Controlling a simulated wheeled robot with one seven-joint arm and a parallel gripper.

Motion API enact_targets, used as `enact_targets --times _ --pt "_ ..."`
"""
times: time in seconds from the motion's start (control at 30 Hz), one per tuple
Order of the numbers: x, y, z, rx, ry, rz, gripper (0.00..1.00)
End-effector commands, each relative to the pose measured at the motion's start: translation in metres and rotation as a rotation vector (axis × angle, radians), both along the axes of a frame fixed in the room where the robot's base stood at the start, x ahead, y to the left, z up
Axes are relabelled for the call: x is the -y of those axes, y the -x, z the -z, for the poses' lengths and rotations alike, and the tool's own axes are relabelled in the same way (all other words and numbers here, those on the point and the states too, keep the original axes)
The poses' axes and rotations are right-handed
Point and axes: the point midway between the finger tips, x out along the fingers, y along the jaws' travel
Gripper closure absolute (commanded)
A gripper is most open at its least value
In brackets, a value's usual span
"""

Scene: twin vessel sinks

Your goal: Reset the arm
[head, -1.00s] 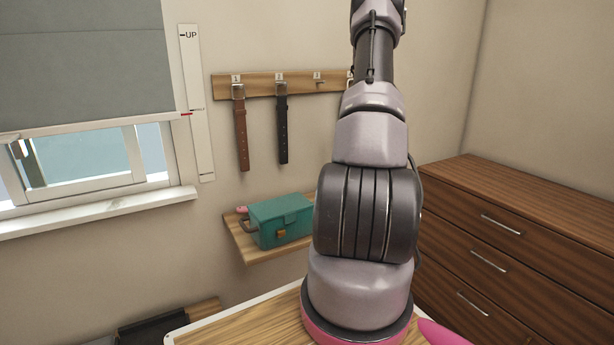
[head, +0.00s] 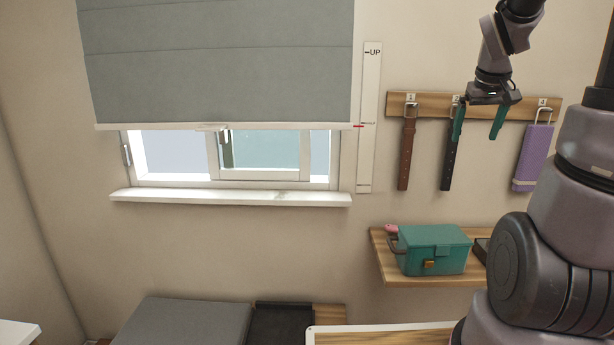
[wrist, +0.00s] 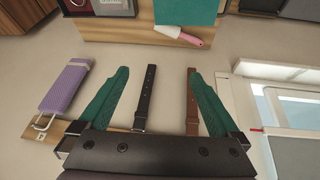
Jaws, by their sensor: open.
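My gripper (head: 478,120) is open, with two teal fingers spread apart and nothing between them. It is raised in front of the wall rack (head: 434,106) at the upper right of the head view. In the wrist view, my gripper (wrist: 158,78) points its fingers past two hanging belts, a black one (wrist: 145,95) and a brown one (wrist: 192,100). My arm rises at the right edge of the head view, and its upper part is cut off by the frame.
A purple item (head: 532,158) hangs on the rack's right hook. A teal box (head: 432,250) stands on a small wooden shelf (head: 420,282) below. A window with a grey blind (head: 220,65) is at left; a grey cushioned surface (head: 185,325) lies below it.

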Motion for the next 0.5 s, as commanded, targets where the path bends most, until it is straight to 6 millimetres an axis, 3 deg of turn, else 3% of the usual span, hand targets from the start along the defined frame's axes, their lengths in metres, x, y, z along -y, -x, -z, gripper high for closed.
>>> enact_targets --times 0.03,0.2,0.33,0.5 --pt "-0.023 0.016 -0.015 0.036 -0.032 0.012 0.02" --pt "-0.087 0.072 -0.045 0.125 -0.175 0.071 0.02" --pt "-0.124 0.113 -0.056 0.170 -0.289 0.101 0.02" --pt "-0.151 0.149 -0.060 0.195 -0.392 0.120 0.02"
